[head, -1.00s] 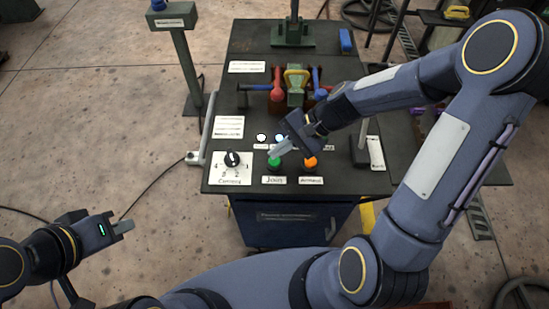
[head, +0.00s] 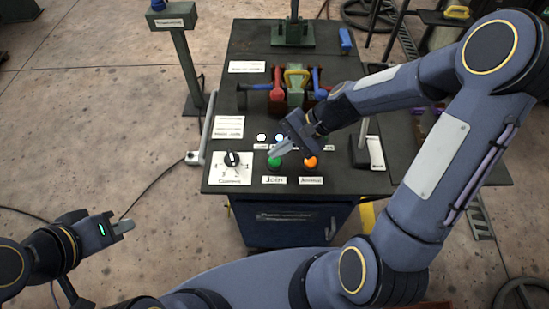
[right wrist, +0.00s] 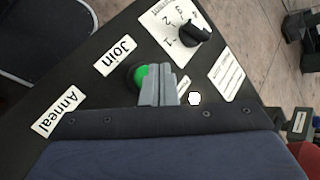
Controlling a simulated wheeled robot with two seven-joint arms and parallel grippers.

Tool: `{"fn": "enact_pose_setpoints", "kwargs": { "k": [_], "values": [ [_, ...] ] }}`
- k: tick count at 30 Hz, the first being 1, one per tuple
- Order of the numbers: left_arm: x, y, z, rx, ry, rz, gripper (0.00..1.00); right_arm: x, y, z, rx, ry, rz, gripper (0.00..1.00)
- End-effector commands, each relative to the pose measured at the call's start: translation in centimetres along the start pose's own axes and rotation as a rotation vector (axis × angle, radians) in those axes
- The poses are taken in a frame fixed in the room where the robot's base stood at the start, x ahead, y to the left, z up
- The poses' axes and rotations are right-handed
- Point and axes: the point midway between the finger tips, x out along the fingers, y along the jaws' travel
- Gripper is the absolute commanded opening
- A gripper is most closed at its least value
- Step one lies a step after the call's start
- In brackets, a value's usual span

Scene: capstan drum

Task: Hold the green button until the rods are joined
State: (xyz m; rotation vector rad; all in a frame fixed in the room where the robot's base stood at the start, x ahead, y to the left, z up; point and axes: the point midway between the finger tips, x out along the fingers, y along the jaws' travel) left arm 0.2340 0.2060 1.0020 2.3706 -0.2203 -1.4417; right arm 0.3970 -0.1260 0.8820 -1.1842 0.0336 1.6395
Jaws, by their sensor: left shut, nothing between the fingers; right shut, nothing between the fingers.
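The green button (head: 275,163) is on the front of the dark bench top, above the "Join" label. My right gripper (head: 270,154) is shut and empty, its fingertips at the button. In the right wrist view the fingertips (right wrist: 158,80) cover part of the green button (right wrist: 139,76); I cannot tell whether it is pressed. A rod (head: 255,87) runs left from the red-handled clamp (head: 277,86). A blue-handled clamp (head: 317,82) is opposite. My left gripper (head: 124,226) is shut and empty, away from the bench.
An orange button (head: 310,162) above the "Anneal" label is right of the green one. A numbered dial (head: 232,158) is at left. A black lever (head: 360,152) stands to the right. A green post (head: 187,65) stands left of the bench.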

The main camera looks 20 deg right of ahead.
Motion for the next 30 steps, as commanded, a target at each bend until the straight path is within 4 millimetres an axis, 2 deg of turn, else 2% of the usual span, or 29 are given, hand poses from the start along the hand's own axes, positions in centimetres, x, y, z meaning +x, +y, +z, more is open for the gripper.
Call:
{"fn": "enact_pose_setpoints", "kwargs": {
  "k": [6, 30],
  "values": [
    [0.67, -0.31, 0.34, 0.0, 0.0, 0.0, 0.0, 0.6, 0.44, -0.43, 0.0, 0.0, 0.0, 0.0],
    [1.01, -0.46, 0.51, 0.0, 0.0, 0.0, 0.0, 0.91, 0.67, -0.67, 0.0, 0.0, 0.0, 0.0]
  ]
}}
